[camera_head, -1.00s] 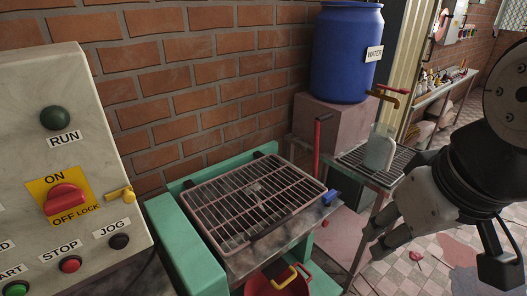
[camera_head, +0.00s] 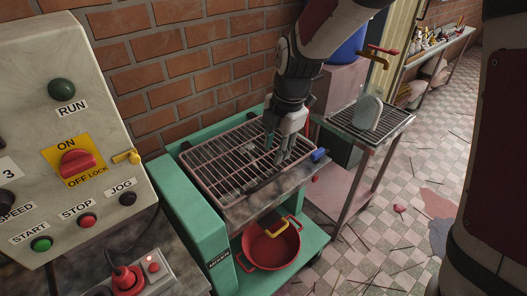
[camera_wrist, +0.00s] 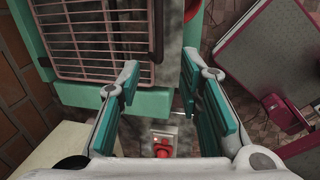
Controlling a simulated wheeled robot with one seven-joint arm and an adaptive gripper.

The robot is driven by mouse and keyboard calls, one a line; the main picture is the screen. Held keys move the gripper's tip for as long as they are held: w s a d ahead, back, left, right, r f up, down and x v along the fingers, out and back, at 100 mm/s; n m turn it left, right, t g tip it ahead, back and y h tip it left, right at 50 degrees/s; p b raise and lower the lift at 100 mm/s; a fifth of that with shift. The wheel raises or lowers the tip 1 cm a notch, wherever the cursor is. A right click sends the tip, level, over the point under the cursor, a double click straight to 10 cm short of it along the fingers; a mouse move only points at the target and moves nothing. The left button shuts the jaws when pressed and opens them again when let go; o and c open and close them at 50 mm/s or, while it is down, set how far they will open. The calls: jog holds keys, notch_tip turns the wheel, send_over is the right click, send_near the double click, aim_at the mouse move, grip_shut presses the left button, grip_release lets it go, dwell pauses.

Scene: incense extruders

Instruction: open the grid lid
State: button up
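The grid lid (camera_head: 225,165), a pinkish wire grille, lies flat and closed on the green machine. A dark handle bar (camera_head: 264,183) runs along its front edge. My gripper (camera_head: 278,153) points down over the right part of the lid in the head view and hides some of the bars. In the wrist view the lid (camera_wrist: 95,40) is at upper left, with the dark bar (camera_wrist: 158,28) along its edge. Whether a finger touches the lid cannot be told.
A control panel (camera_head: 75,130) stands at left by the brick wall. A red pot (camera_head: 271,246) sits on the machine's lower shelf. A small rack table (camera_head: 345,122) with a bottle (camera_head: 366,113) and a blue barrel (camera_head: 346,47) are at right and behind.

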aim_at(266, 181)
jog(key=f, duration=0.4)
jog(key=w+a+f, duration=0.1)
jog(key=f, duration=0.4)
jog(key=w+f, duration=0.1)
jog(key=f, duration=0.3)
jog(key=shift+w+a+f+p, duration=0.15)
jog(key=shift+a+f+p, duration=0.2)
jog(key=shift+a+f, duration=0.05)
jog(key=shift+c, duration=0.6)
grip_shut()
